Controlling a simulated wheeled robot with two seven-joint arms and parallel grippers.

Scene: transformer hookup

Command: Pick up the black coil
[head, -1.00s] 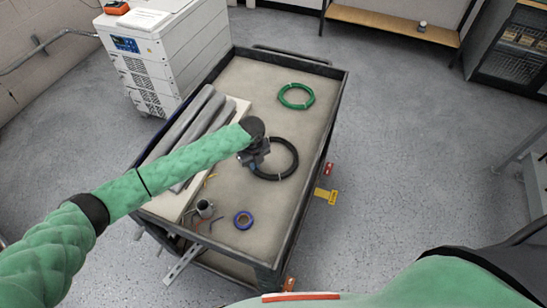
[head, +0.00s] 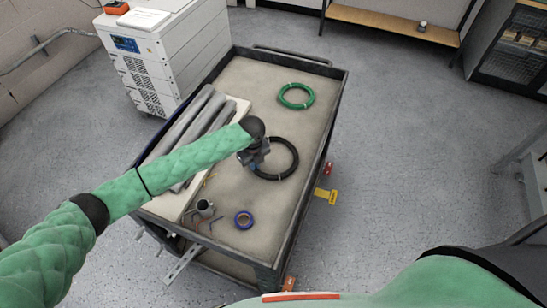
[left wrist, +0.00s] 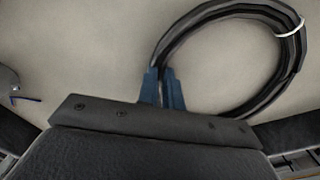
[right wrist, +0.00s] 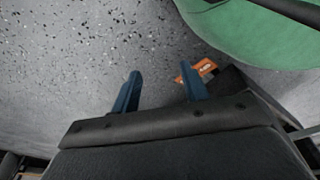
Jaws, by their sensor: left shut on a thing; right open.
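The black coil (head: 294,160) lies on the cart top, right of my left gripper (head: 254,165) in the head view. In the left wrist view the coil (left wrist: 287,75) fills the upper right, with a white tie around it. My left gripper (left wrist: 164,75) is shut on the coil's near side, the blue fingertips close together with the black strands between them. The coil appears to rest on the cart surface still. My right gripper (right wrist: 156,82) is open and empty, over the speckled floor in the right wrist view.
The cart (head: 309,189) has a raised dark rim. A green coil (head: 281,95) lies farther back. Grey pipes (head: 190,130) lie on a board at the left. A white cabinet (head: 165,65) stands behind left.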

